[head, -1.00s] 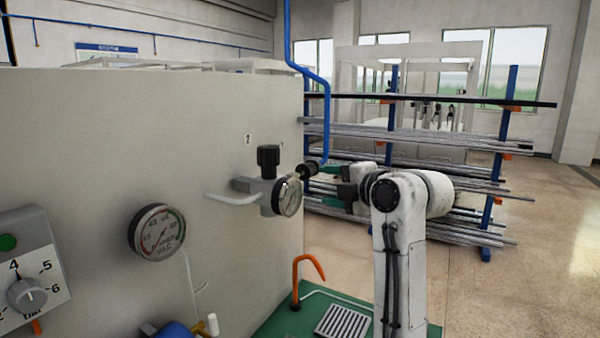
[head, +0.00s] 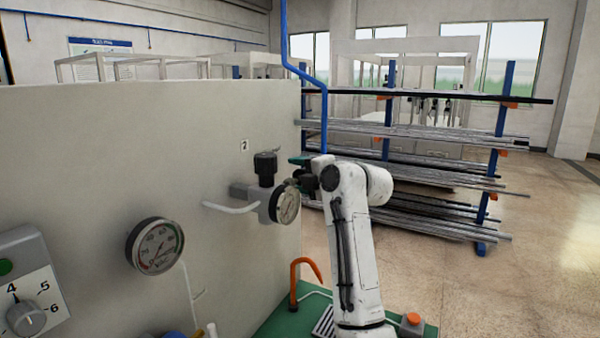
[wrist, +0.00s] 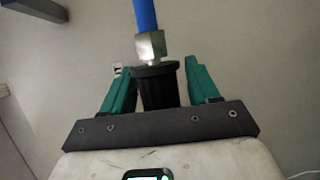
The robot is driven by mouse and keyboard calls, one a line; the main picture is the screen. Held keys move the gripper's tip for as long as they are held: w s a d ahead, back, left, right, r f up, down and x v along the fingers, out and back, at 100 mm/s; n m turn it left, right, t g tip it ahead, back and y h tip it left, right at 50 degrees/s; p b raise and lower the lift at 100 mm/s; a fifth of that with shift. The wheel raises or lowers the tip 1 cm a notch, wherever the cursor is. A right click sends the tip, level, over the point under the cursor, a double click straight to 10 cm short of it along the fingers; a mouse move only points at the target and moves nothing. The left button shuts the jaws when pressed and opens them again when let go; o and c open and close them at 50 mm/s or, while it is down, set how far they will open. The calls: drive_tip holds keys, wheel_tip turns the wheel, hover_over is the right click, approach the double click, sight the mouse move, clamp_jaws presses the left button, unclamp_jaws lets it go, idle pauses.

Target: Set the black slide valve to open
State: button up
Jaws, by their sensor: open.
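In the wrist view, the black slide valve (wrist: 157,88) is a dark, ribbed-looking cylinder with a wider collar. A metal nut (wrist: 151,46) and blue pipe join its far end. My gripper (wrist: 158,72) is open, with one green finger on each side of the valve and a visible gap on both sides. I cannot tell how deep the valve sits between the fingers; its near end is hidden by the palm. In the head view, my gripper (head: 301,168) is at the panel's right edge, below the blue pipe (head: 323,115), and with my arm hides the valve.
A pressure regulator with a black knob (head: 265,168) and round gauge (head: 286,206) is just left of my gripper. A larger gauge (head: 155,245) is on the panel (head: 90,150). An orange hook-shaped pipe (head: 296,278) stands below. A bar rack (head: 500,160) is behind.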

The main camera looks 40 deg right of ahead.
clamp_jaws()
idle(0.7)
